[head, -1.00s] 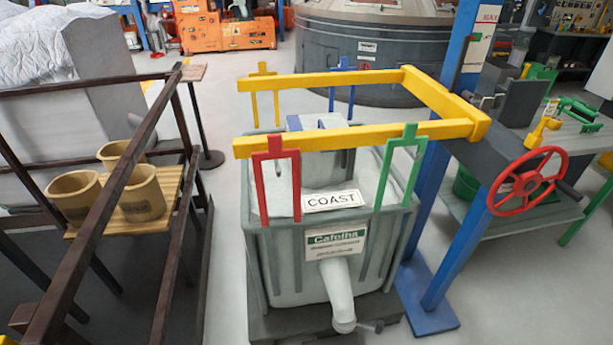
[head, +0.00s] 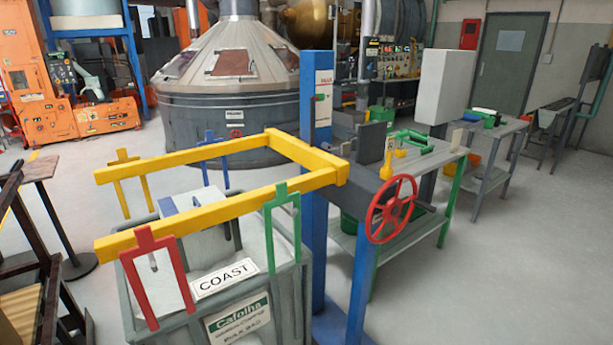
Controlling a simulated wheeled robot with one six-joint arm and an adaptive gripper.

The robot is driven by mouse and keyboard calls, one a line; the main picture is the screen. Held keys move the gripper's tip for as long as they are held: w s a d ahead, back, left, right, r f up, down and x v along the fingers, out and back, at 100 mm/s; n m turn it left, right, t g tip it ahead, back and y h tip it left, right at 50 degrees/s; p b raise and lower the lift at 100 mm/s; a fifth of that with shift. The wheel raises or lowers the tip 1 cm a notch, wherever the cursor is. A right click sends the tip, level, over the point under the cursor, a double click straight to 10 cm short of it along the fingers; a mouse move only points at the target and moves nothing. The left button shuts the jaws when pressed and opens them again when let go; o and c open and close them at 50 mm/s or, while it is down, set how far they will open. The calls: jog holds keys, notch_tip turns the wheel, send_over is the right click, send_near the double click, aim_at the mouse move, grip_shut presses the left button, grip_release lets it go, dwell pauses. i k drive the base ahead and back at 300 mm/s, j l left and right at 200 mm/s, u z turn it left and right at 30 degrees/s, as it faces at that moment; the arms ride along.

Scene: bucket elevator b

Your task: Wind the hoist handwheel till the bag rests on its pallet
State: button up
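The red spoked handwheel (head: 391,209) is mounted on the dark grey housing (head: 372,180) of the blue hoist post (head: 316,130), right of centre in the head view. A yellow fork frame (head: 215,208) reaches left from the post. The grey-white bulk bag (head: 270,250), with a COAST plate and a Cafolha label, is under the frame. Red (head: 140,285), green (head: 270,240), blue and yellow loops hang on the frame's arms. The bag's bottom and its pallet are cut off below, so I cannot see whether they touch. My gripper is not in view.
A workbench (head: 440,180) with green and yellow tools stands behind and right of the handwheel. A second table (head: 500,135) is further right. Open grey floor (head: 500,270) lies at the front right. A dark railing (head: 20,215) stands at the left edge.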

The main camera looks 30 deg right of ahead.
aim_at(392, 208)
jog(key=i+l, duration=0.1)
jog(key=l, duration=0.6)
jog(key=i+l, duration=0.15)
jog(key=l, duration=0.55)
jog(key=i+l+u, duration=0.1)
jog(key=l, duration=0.6)
jog(key=i+l, duration=0.1)
jog(key=l, duration=0.6)
jog(key=i+l, duration=0.1)
jog(key=l, duration=0.65)
jog(key=i+l, duration=0.1)
jog(key=i, duration=0.5)
